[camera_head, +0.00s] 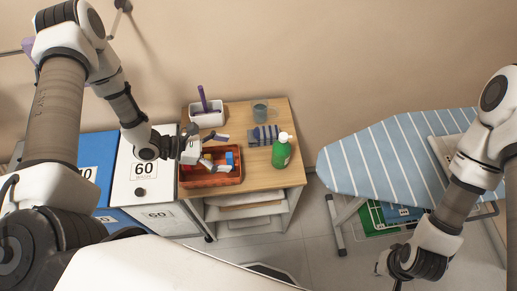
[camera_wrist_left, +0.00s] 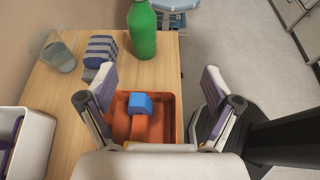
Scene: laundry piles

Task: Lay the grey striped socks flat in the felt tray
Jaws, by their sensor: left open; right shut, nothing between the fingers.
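The folded grey-blue socks with pale stripes (camera_head: 265,133) lie on the wooden cabinet top; they also show in the left wrist view (camera_wrist_left: 101,49), with a greyer part nearer me. My left gripper (camera_head: 207,150) is open and empty above the orange tray, left of the socks and apart from them. In the left wrist view its fingers (camera_wrist_left: 158,82) stand wide either side of that tray. A pale, flat, rimmed tray (camera_head: 436,153), possibly the felt tray, lies on the ironing board, partly hidden by my right arm. My right gripper (camera_head: 388,268) is shut and empty at the bottom.
The orange tray (camera_head: 224,182) holds a blue block (camera_wrist_left: 140,103). A green bottle (camera_head: 281,154) stands right of the socks, a glass mug (camera_head: 260,112) behind them. A white container (camera_head: 207,120) stands back left. The striped ironing board (camera_head: 355,170) is right, across a floor gap.

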